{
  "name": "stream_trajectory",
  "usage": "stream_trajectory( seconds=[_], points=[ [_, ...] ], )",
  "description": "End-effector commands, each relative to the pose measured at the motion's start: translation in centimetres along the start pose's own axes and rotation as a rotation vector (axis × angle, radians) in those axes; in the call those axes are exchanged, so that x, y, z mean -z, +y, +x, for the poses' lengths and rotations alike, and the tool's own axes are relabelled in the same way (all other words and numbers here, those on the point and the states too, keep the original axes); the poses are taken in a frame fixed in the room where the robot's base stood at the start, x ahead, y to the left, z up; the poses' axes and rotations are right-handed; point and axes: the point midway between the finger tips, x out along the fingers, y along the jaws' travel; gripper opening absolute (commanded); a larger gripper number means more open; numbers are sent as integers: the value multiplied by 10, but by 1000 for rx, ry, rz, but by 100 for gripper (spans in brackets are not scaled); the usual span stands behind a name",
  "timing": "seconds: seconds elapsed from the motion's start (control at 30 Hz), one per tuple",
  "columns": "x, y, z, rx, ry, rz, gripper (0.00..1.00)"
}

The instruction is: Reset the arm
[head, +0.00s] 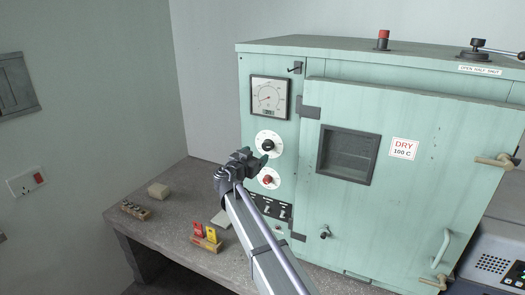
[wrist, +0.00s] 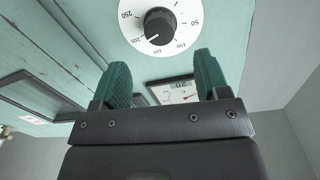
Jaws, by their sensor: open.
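My gripper (head: 262,158) is in front of the left panel of a pale green oven (head: 367,225). In the wrist view its two green-padded fingers (wrist: 162,80) are apart with nothing between them. A black temperature knob (wrist: 159,26) on a white dial lies just beyond the fingertips, and I see a gap to it. In the head view the same black knob (head: 268,145) sits above a red knob (head: 267,180), close to my gripper. I cannot tell the exact distance to the panel.
A gauge (head: 269,97) is above the knobs, and switches (head: 268,207) are below, partly behind my arm. The oven door is shut, with a "DRY 100 C" label (head: 403,148).

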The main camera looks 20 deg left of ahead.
Motion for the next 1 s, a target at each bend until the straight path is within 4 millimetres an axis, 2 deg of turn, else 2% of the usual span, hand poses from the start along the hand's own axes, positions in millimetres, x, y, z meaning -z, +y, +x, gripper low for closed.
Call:
stream_trajectory(
  seconds=[0.03, 0.1, 0.2, 0.63, 0.77, 0.83, 0.87, 0.9, 0.97, 1.0],
  points=[
    [0, 1, -13, 3, 0, 0, 68],
    [0, 1, -24, 1, 0, 0, 68],
    [0, 0, -34, 1, 0, 0, 68],
    [0, 0, -35, 0, 0, -3, 68],
    [-2, 5, -35, -30, -15, -145, 68],
    [-17, 29, -45, -87, -122, -296, 68],
    [-27, 49, -57, -112, -205, -373, 68],
    [-44, 85, -69, -141, -333, -470, 68],
    [-68, 144, -79, -171, -521, -579, 68],
    [-82, 182, -85, -176, -643, -633, 68]
  ],
)
